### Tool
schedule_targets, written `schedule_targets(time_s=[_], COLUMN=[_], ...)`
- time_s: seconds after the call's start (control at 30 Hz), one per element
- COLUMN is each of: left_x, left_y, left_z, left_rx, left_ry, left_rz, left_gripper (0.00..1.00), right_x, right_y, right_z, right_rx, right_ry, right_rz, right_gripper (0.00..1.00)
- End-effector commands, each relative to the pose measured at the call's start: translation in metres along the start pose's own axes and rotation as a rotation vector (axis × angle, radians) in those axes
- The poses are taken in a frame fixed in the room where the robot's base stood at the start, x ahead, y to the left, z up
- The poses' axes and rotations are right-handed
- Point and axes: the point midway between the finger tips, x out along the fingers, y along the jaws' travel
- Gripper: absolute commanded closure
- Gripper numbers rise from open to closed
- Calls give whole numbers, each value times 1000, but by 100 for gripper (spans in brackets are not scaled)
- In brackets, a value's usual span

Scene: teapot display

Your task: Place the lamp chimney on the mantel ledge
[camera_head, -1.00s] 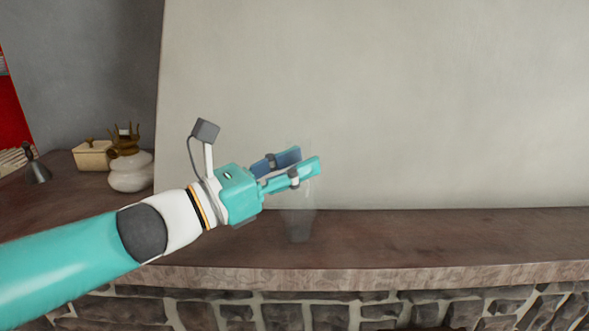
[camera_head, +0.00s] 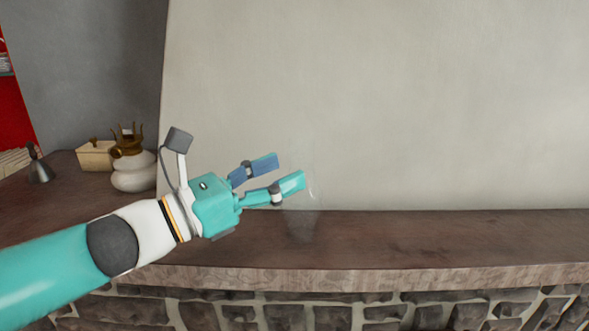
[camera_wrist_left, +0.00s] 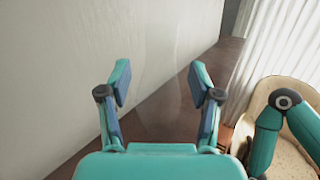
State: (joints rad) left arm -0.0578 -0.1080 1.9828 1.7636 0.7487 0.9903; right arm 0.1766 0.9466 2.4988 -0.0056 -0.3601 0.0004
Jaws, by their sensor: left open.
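The lamp chimney (camera_head: 304,222) is a clear, very faint glass tube. It stands upright on the dark mantel ledge (camera_head: 420,236), in front of the pale wall. It also shows faintly beyond the fingers in the left wrist view (camera_wrist_left: 160,62). My left gripper (camera_head: 279,172) is open and empty, just to the left of the chimney's upper part. In the left wrist view its two fingers (camera_wrist_left: 161,82) are spread wide apart. I cannot tell exactly how small the gap to the glass is. My right gripper is not in view.
A white lamp base with a brass burner (camera_head: 131,174), a tan lidded box (camera_head: 97,156) and a dark metal cone (camera_head: 40,168) stand at the left. The ledge right of the chimney is clear. A beige chair (camera_wrist_left: 258,101) shows in the left wrist view.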

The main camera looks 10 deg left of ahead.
Motion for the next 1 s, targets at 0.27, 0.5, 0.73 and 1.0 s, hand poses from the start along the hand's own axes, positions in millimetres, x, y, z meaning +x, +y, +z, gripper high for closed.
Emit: schedule_targets(time_s=[0.27,0.5,0.73,1.0], left_x=[-58,-82,-84,-84], left_y=[1,1,0,0], left_z=[-1,-1,0,0], left_rx=[3,0,0,0], left_ry=[0,1,1,0], left_rz=[7,4,1,2], left_gripper=[36,36,36,36], right_x=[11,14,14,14], right_y=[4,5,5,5], right_z=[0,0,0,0], right_rx=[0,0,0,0], right_ry=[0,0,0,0], right_rz=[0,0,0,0], right_gripper=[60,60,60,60])
